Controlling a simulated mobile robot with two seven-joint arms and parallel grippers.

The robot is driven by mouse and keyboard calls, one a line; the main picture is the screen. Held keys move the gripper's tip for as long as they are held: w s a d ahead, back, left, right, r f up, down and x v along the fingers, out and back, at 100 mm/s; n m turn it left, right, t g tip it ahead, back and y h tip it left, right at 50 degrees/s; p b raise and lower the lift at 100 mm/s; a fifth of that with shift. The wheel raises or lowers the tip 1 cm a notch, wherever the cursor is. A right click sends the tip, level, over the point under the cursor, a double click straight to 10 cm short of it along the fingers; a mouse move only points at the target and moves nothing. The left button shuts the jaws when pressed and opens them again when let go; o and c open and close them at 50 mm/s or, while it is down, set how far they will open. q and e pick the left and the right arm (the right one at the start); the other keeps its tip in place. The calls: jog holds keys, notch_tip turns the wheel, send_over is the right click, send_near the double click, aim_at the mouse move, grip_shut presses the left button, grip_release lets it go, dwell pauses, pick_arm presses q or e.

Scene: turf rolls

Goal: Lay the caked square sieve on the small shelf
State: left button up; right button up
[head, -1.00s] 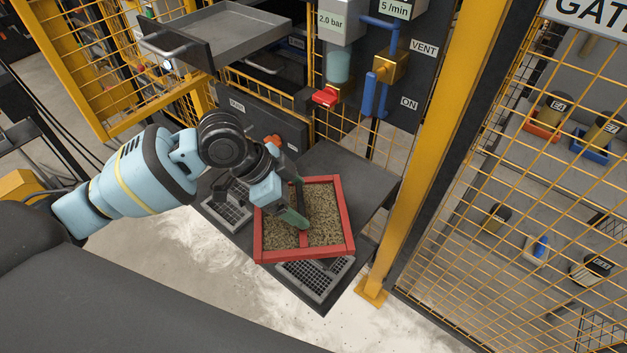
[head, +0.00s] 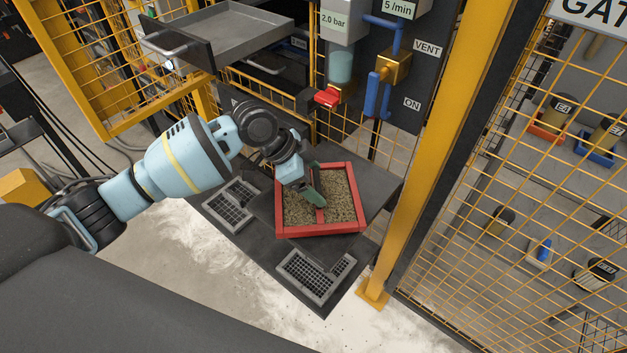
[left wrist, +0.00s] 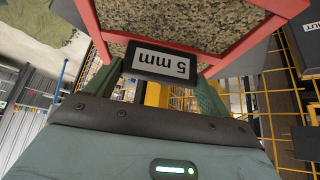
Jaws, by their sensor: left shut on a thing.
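The square sieve (head: 349,224) has a red frame with a centre bar and is filled with caked brown grit. In the left wrist view the fingers flank a black tab with a "5 mm" label (left wrist: 165,64), below the sieve's red frame (left wrist: 240,47). The dark small shelf (head: 368,178) lies under and behind the sieve. Whether the sieve touches it I cannot tell. My right gripper is not in view.
Two grey grates (head: 314,277) (head: 231,206) sit on the dark surface in front and left. A yellow post (head: 428,150) with mesh fence stands close on the right. A red-handled valve (head: 327,97) and blue pipes (head: 377,95) are behind. A grey drawer tray (head: 225,40) stands open at upper left.

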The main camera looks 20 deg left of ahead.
pick_arm(q)
jog(key=shift+f, duration=0.5)
jog(key=o, duration=1.6)
jog(key=shift+f, duration=0.1)
jog(key=shift+c, duration=0.2)
jog(key=shift+a+r, duration=0.2)
jog(key=shift+r, duration=0.25)
jog(key=v, duration=1.1)
jog(key=shift+p, duration=0.4)
jog(key=shift+s+r, duration=0.1)
jog(key=shift+r, duration=0.05)
